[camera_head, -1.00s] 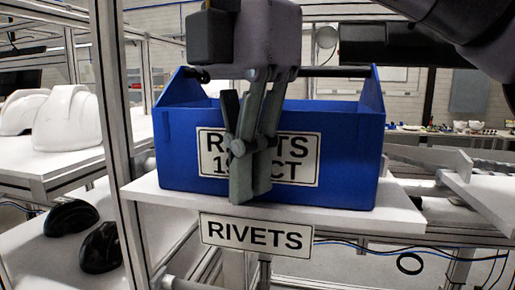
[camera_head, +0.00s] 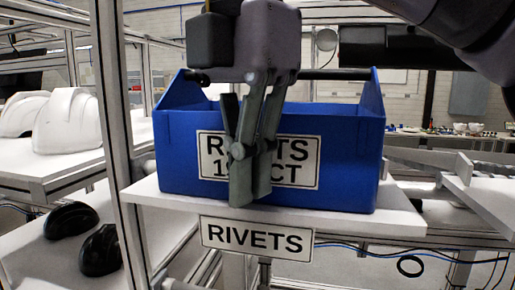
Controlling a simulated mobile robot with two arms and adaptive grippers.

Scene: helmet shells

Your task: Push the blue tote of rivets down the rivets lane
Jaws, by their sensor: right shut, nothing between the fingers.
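The blue tote (camera_head: 345,160) stands upright on a white shelf (camera_head: 400,222), with a dark bar handle across its top. Its front label reads RIVETS, partly covered by my gripper. A RIVETS sign (camera_head: 256,237) hangs on the shelf's front edge below it. My right gripper (camera_head: 250,195) points down in front of the tote's front wall, left of centre. Its fingers are together and hold nothing. I cannot tell whether they touch the wall. My left gripper is not in view.
A metal post (camera_head: 113,120) stands close to the tote's left side. White helmet shells (camera_head: 68,118) sit on a shelf at left, with dark shells (camera_head: 100,250) below. Rails (camera_head: 440,160) and another white shelf part lie at right. Blue cables run under the shelf.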

